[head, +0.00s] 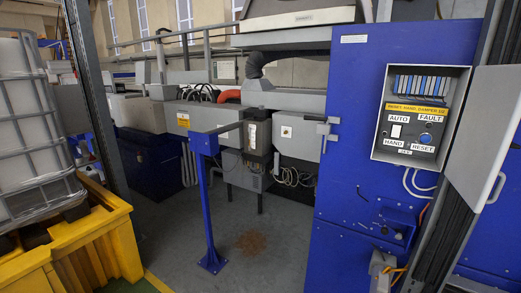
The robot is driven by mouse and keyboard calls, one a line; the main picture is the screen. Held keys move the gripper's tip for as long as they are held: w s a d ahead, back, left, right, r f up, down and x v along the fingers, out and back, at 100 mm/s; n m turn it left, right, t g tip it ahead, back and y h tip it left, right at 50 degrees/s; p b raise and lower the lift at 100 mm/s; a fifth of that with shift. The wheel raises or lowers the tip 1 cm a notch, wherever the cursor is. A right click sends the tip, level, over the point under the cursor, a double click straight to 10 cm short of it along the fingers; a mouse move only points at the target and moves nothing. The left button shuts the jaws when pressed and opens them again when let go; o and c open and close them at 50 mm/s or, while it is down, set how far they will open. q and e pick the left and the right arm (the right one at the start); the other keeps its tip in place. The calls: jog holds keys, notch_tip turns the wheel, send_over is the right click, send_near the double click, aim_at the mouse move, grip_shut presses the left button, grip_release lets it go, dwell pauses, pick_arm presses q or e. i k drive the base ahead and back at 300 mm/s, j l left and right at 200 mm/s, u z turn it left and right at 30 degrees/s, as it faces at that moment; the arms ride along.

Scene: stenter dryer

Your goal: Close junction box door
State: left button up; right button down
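The junction box (376,148) is a light grey box on the blue cabinet at the right. Its front is open and shows a row of terminals, a yellow label, switches and a blue button marked RESET. The junction box door (482,135) is a grey panel swung wide open to the right of the box. It has a pale handle (496,188) near its lower right corner. Neither of my grippers shows in the head view.
The blue cabinet (345,180) fills the right side, with cables below the box. A blue post (207,215) stands on the floor in the middle. A caged white tank (30,120) sits on a yellow pallet (85,245) at the left. Grey floor between is open.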

aim_at(491, 118)
jog(key=l+z, duration=0.25)
jog(key=l, duration=0.6)
jog(key=l+z, duration=0.3)
jog(key=l, duration=0.55)
jog(key=k+l+u, duration=0.1)
jog(key=k+j+z, duration=0.25)
jog(key=k+z, duration=0.15)
jog(key=i+l+u, duration=0.15)
